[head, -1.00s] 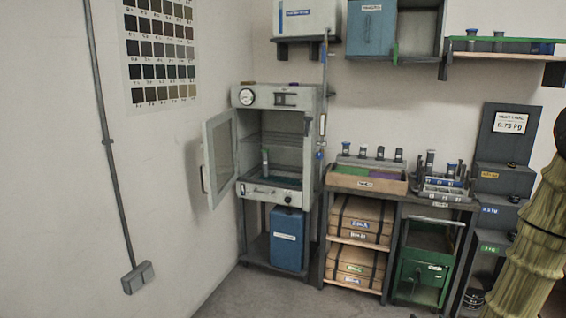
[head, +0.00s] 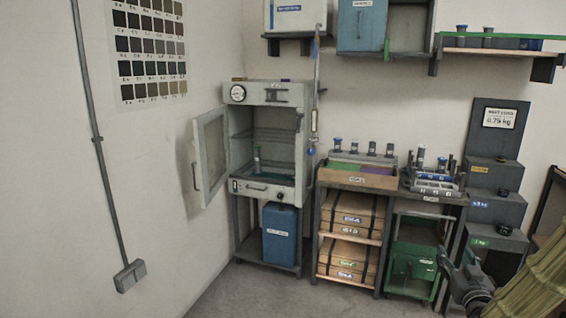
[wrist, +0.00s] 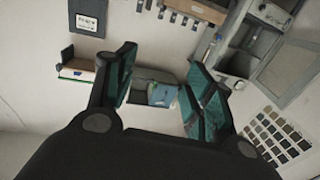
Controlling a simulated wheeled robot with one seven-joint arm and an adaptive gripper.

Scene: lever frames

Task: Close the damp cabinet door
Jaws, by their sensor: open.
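The damp cabinet (head: 265,150) is a grey box on a stand near the room corner, with a dial on top and shelves inside. Its framed glass door (head: 210,158) stands wide open, swung out to the left, with a vertical handle on its outer edge. A small bottle stands inside. In the wrist view the open door (wrist: 291,73) appears tilted at the upper right. My gripper (wrist: 158,88) is open and empty in the wrist view, well away from the door. In the head view my arm shows at the lower right, far from the cabinet.
A workbench (head: 385,200) with trays, wooden boxes and a green cart stands right of the cabinet. A stepped grey stand (head: 494,170) is further right. Wall cabinets and a shelf (head: 495,52) hang above. Floor in front of the cabinet is clear.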

